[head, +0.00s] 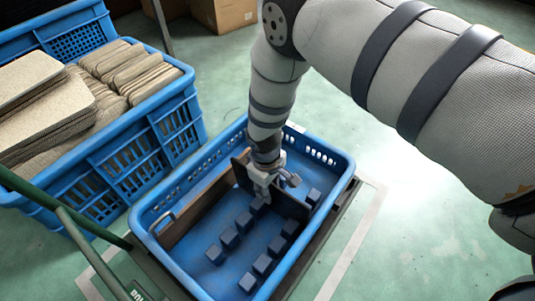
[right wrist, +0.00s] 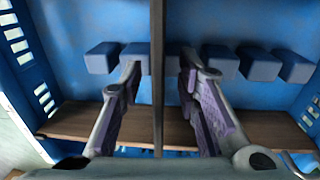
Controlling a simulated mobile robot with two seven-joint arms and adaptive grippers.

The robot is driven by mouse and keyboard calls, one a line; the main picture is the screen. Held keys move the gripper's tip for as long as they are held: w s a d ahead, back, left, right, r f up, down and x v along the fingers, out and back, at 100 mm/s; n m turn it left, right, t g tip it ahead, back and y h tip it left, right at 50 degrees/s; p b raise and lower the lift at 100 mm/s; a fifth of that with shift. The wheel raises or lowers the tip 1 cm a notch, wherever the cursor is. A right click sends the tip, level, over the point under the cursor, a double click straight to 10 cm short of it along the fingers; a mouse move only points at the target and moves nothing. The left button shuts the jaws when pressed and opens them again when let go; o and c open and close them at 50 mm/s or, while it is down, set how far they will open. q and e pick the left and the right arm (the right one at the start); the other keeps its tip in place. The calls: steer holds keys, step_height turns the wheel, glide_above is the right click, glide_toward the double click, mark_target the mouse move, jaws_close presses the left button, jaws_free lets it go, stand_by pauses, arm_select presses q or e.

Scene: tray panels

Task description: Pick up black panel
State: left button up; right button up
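The black panel (head: 292,205) stands on edge across the blue tray (head: 340,165), among the blocks near its far end. In the right wrist view the black panel (right wrist: 158,60) shows edge-on as a thin dark upright strip. My right gripper (head: 265,180) reaches down into the tray at the panel. Its two fingers (right wrist: 160,100) with purple pads stand one on each side of the panel, with a visible gap on both sides. It is open. The arm and gripper hide the middle of the panel in the head view. My left gripper is not in view.
A brown panel (head: 196,208) stands along the tray's left wall. Several small blue blocks (head: 229,238) stand in rows on the tray floor. A blue crate (head: 150,150) full of tan slabs (head: 130,68) is at the left. Green floor lies clear at the right.

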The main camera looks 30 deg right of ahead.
step_height(320, 180, down, 4)
steer(key=shift+d+r+b, duration=0.15)
steer(key=shift+b, duration=0.35)
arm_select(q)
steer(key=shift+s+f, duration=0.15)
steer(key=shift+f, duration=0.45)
arm_select(e)
steer(key=shift+w+r, duration=0.1)
steer(key=shift+r, duration=0.1)
jaws_close()
arm_select(q)
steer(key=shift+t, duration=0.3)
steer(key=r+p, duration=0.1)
steer(key=p, duration=0.1)
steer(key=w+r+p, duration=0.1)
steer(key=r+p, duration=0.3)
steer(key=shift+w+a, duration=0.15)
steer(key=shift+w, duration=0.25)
arm_select(e)
step_height(320, 180, up, 18)
